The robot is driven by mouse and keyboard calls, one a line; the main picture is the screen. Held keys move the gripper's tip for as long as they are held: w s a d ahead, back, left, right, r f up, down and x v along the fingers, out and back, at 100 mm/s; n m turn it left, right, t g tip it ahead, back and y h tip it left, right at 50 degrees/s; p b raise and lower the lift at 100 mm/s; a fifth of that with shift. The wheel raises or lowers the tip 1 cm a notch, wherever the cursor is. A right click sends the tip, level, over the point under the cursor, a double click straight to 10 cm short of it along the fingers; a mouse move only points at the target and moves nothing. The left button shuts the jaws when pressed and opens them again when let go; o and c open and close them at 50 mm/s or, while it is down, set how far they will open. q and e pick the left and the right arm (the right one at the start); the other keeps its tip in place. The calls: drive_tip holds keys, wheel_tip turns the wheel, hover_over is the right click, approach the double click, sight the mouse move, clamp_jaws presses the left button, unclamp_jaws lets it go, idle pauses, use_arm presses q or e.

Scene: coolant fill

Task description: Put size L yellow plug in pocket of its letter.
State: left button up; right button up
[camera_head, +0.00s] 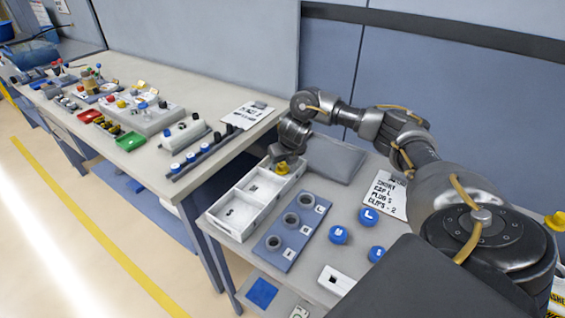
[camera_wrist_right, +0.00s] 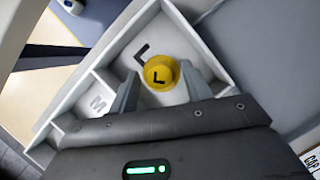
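The plug (camera_head: 282,168) also shows in the head view, just under my right gripper (camera_head: 287,158). In the wrist view my right gripper (camera_wrist_right: 160,78) is open, one finger on each side of the plug with a narrow gap. Whether the plug rests fully on the pocket floor is hard to tell. My left gripper is not in view.
The tray's M and S pockets lie nearer the front. A blue block with grey rings (camera_head: 271,243), several blue caps (camera_head: 338,235), a white box (camera_head: 335,281) and a printed card (camera_head: 385,195) share the table. A grey pad (camera_head: 333,158) lies behind. Another cluttered bench stands left.

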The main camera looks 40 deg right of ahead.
drive_tip(key=shift+r, duration=0.45)
drive_tip(key=p+v, duration=0.3)
drive_tip(key=v, duration=0.8)
drive_tip(key=shift+s+r+p, duration=0.2)
drive_tip(key=shift+s+p, duration=0.1)
drive_tip(key=shift+a, duration=0.1)
